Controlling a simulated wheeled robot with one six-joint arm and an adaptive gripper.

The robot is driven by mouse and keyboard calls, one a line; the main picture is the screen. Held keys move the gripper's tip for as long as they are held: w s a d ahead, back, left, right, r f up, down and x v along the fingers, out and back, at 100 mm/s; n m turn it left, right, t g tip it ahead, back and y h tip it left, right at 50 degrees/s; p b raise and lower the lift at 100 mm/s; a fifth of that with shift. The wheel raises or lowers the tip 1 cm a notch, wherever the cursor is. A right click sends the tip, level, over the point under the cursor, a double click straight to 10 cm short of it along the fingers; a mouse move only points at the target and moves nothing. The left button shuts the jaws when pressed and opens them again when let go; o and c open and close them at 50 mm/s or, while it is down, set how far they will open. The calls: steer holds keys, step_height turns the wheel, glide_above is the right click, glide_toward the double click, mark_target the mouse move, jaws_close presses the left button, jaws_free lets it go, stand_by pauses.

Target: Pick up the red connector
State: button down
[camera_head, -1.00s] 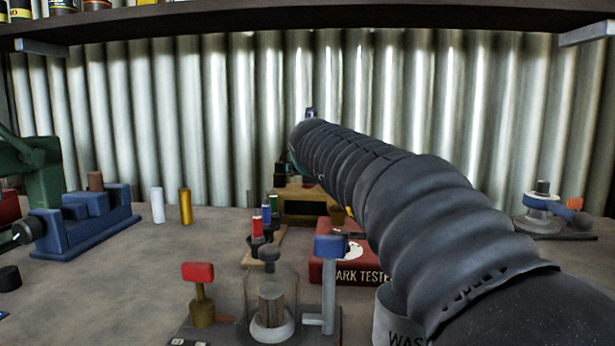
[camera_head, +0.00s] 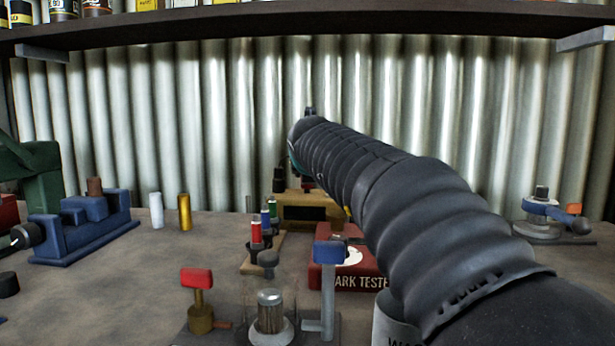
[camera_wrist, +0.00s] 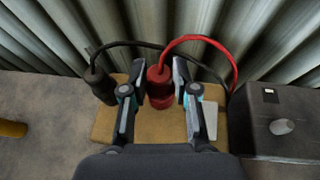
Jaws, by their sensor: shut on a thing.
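The red connector (camera_wrist: 159,88) is a red cylinder with a red cable curving from its top to the right in the wrist view. It stands upright at a tan block (camera_wrist: 108,124). My gripper (camera_wrist: 158,80) is shut on it, one finger on each side. A black connector (camera_wrist: 98,84) with a black cable stands to the left, outside the fingers.
A dark grey box (camera_wrist: 283,125) stands right of the tan block. The corrugated wall (camera_head: 200,120) is close behind. In front are a red spark tester (camera_head: 330,272), a rack of small coloured pieces (camera_head: 262,250) and a blue vise (camera_head: 85,225). A shelf (camera_head: 300,18) hangs above.

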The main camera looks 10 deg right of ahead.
steer(key=shift+r, duration=4.4)
